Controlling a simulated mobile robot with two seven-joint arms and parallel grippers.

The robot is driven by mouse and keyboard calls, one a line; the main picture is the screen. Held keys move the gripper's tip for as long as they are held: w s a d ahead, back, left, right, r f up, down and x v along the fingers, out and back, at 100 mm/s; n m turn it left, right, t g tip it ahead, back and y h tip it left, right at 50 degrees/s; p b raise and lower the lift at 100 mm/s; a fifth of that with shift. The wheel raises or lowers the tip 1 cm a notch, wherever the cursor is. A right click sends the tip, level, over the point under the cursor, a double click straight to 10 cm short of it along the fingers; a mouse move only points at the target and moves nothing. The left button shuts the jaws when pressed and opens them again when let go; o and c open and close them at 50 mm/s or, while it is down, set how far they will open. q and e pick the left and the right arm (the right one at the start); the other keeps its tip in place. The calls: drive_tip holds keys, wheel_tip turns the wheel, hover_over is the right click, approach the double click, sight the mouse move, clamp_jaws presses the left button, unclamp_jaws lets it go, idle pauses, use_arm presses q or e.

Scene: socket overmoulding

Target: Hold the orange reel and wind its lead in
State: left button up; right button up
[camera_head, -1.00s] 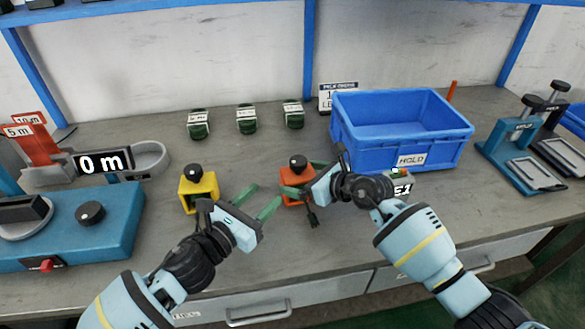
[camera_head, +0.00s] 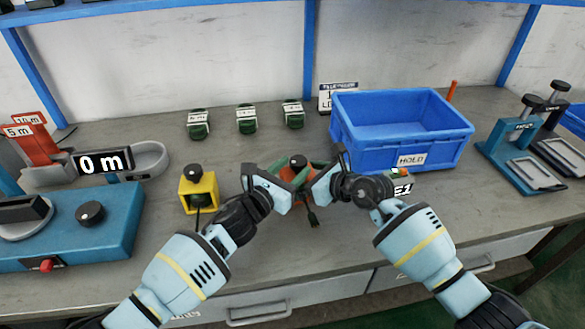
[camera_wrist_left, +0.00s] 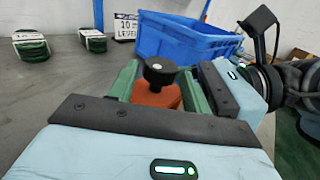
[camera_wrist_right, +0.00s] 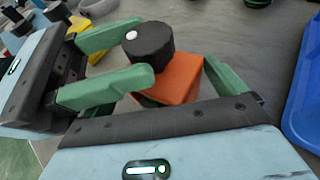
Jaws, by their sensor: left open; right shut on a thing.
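The orange reel (camera_head: 288,173) with its black knob (camera_head: 297,161) stands on the bench between my two grippers. A short dark lead with a plug (camera_head: 313,218) hangs from its front. My right gripper (camera_wrist_right: 165,85) is shut on the orange reel from the right; the reel's body (camera_wrist_right: 182,78) shows in the right wrist view. My left gripper (camera_wrist_left: 160,85) is open, its green fingers on either side of the knob (camera_wrist_left: 160,70) in the left wrist view. I cannot tell whether they touch it. The arms partly hide the reel in the head view.
A yellow reel (camera_head: 198,192) stands to the left. A blue HOLD crate (camera_head: 400,155) is behind my right gripper. Several green coils (camera_head: 247,120) lie at the back. A blue machine (camera_head: 75,225) with a "0 m" display (camera_head: 102,162) is at the left.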

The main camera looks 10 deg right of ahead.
use_arm(q)
drive_tip(key=shift+w+d, duration=0.2)
drive_tip(key=c, duration=0.7)
drive_tip(key=shift+w+a+r+m+g+h, duration=0.1)
drive_tip(key=shift+w+m+g+h, duration=0.1)
drive_tip(key=shift+m+g+h, duration=0.55)
drive_tip(key=shift+w+a+f+m+g+h, duration=0.15)
drive_tip(key=shift+m+g+h, duration=0.4)
drive_tip(key=shift+g, duration=0.45)
drive_tip(key=shift+w+r+m+g+h, duration=0.2)
drive_tip(key=shift+m+g+h, duration=0.3)
drive_tip(key=shift+m+g, duration=0.35)
drive_tip(key=shift+g, duration=0.4)
drive_tip(key=o, duration=0.7)
drive_tip(key=shift+s, duration=0.1)
drive_tip(key=shift+a, duration=0.15)
